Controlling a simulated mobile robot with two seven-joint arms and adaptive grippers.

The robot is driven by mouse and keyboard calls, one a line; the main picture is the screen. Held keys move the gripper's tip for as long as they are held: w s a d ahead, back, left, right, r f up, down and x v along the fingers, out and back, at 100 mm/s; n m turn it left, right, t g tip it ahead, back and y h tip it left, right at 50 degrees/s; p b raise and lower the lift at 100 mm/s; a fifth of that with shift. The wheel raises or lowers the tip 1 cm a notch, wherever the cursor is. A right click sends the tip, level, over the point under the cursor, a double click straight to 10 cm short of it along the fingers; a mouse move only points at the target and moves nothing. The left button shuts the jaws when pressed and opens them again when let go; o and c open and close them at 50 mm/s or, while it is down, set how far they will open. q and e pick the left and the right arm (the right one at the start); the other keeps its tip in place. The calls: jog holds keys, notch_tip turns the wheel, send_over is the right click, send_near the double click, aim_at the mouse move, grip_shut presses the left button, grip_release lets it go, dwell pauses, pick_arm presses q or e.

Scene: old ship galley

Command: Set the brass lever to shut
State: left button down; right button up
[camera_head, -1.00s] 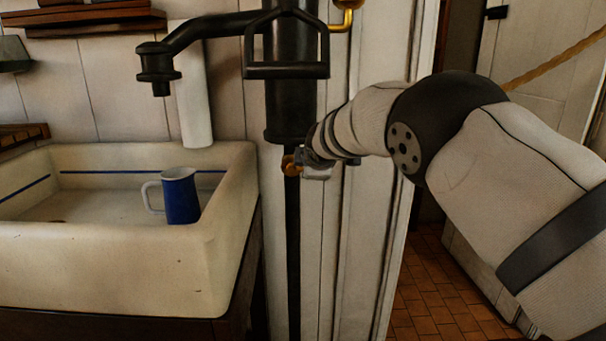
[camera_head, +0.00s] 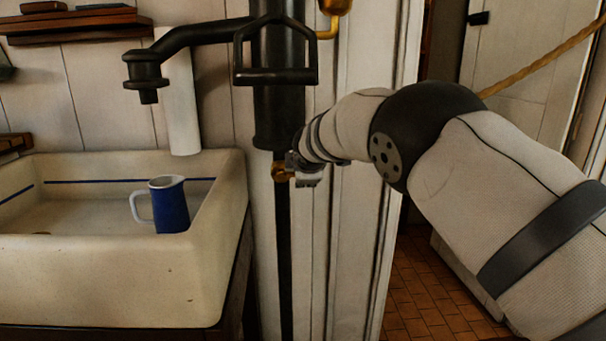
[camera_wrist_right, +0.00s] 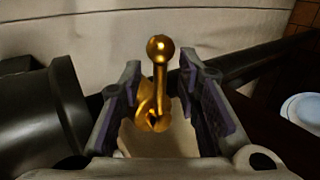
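The brass lever (camera_wrist_right: 159,85) has a round ball end and stands between the two fingers of my right gripper (camera_wrist_right: 165,100) in the right wrist view. The fingers are spread with gaps on both sides of the lever. In the head view my right gripper (camera_head: 305,176) is at the black pipe below the pump body, and part of the brass fitting (camera_head: 280,172) shows at its left. The rest of the lever is hidden there. My left gripper is not in view.
A black pump (camera_head: 278,100) with a handle and spout (camera_head: 145,72) is on the white plank wall. A white sink (camera_head: 120,285) at the left holds a blue jug (camera_head: 170,206). A doorway with a tiled floor (camera_head: 425,295) is at the right.

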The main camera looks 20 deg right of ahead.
jog(key=shift+a, duration=0.2)
jog(key=v, duration=1.2)
